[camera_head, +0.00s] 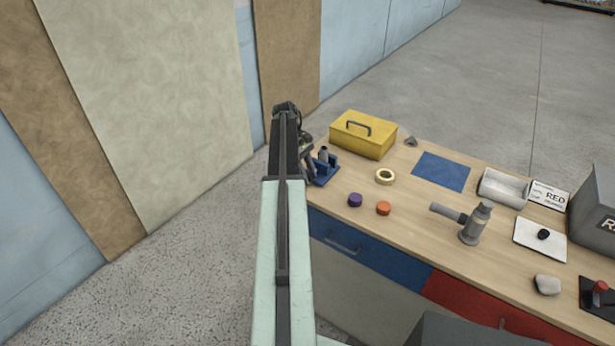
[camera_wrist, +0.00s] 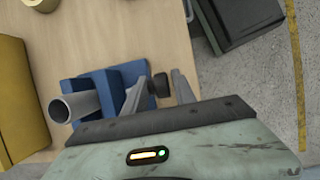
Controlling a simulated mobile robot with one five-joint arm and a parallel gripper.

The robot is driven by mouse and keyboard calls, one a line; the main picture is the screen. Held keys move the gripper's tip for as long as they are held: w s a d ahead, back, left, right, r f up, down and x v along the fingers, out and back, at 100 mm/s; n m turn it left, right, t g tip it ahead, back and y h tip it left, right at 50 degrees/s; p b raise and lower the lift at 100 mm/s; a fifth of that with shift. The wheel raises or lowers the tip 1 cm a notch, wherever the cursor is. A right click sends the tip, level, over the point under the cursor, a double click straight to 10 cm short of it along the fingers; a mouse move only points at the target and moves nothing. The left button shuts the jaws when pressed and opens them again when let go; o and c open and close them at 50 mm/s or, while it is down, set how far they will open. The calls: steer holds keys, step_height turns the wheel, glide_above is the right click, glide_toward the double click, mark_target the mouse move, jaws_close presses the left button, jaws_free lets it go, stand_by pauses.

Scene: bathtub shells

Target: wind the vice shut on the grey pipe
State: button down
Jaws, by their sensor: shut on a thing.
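The blue vice (camera_head: 327,172) stands at the left end of the wooden bench. It also shows in the wrist view (camera_wrist: 132,72). The grey pipe (camera_wrist: 75,106) sits in the vice with its open end towards the camera; its top shows in the head view (camera_head: 323,154). I cannot tell whether the vice jaws touch the pipe. My gripper (camera_wrist: 160,88) is at the side of the vice, its two grey fingers astride the dark vice handle (camera_wrist: 161,84) and shut on it. In the head view my arm hides part of this spot.
A yellow toolbox (camera_head: 362,135) stands close behind the vice. A pale yellow ring (camera_head: 384,181), a purple cap (camera_head: 355,200) and an orange cap (camera_head: 383,209) lie to its right. A grey tool with a side tube (camera_head: 471,232) stands further right. Floor is clear left of the bench.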

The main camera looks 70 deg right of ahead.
steer(key=shift+s+a+r+t+p, duration=0.1)
steer(key=shift+a+t+p, duration=0.2)
steer(key=shift+t+p, duration=0.55)
steer(key=t, duration=0.2)
steer(key=t+h, duration=0.1)
steer(key=shift+s+a+f+t, duration=0.1)
steer(key=shift+s+f+t, duration=0.15)
steer(key=shift+s+f, duration=0.05)
steer(key=t+b, duration=0.1)
steer(key=t, duration=0.1)
steer(key=t+h+b, duration=0.1)
steer(key=t+b, duration=0.1)
steer(key=shift+s+f, duration=0.15)
steer(key=shift+f, duration=0.25)
steer(key=shift+t+h+b, duration=0.3)
steer(key=shift+t+b, duration=0.5)
steer(key=shift+b, duration=0.3)
steer(key=shift+t+b, duration=0.3)
steer(key=shift+r, duration=0.15)
steer(key=c, duration=1.3)
jaws_free()
steer(key=shift+r, duration=0.1)
